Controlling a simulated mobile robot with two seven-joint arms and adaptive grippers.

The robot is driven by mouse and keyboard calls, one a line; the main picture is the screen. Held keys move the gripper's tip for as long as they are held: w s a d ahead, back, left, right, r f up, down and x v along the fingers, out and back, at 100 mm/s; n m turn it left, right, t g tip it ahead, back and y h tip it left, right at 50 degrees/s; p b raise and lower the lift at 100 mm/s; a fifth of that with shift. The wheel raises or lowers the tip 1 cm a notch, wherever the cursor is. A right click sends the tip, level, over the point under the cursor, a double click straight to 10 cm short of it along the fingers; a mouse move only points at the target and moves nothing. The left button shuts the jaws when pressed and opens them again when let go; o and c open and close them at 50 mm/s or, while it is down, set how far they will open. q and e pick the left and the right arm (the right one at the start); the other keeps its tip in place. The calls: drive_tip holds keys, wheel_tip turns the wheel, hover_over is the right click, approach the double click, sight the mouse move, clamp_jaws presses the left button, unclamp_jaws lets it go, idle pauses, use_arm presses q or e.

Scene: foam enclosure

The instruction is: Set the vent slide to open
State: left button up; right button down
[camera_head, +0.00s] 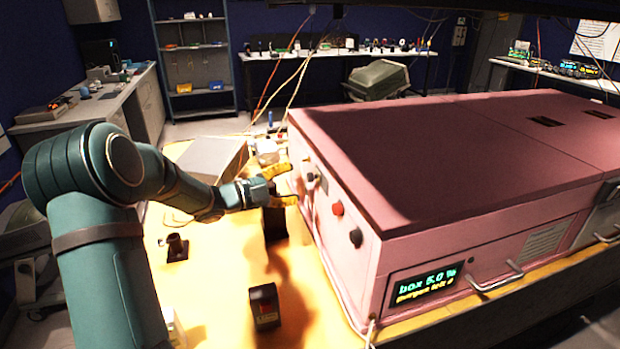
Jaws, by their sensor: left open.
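A pink box-shaped enclosure (450,165) with a dark red top stands on the yellow table. Its left side carries a red knob (337,208), a black knob (356,237) and small fittings farther back. I cannot tell which fitting is the vent slide, or its setting. My left gripper (293,184), with yellow fingers, is open beside the far part of that side, its tips close to the fittings. I cannot tell whether they touch. The front display (426,285) shows "box 5.0 %" and a second line that is hard to read. My right gripper is not in view.
A small black block (264,305) and a dark stand (176,248) are on the yellow table (215,300) left of the enclosure. A grey box (210,157) sits behind my left forearm. Cables hang behind the gripper.

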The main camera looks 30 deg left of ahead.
sight(308, 178)
use_arm(q)
drive_tip(key=x, duration=0.5)
drive_tip(key=shift+w+d, duration=0.2)
drive_tip(key=shift+w, duration=0.1)
drive_tip(key=shift+o, duration=0.2)
clamp_jaws()
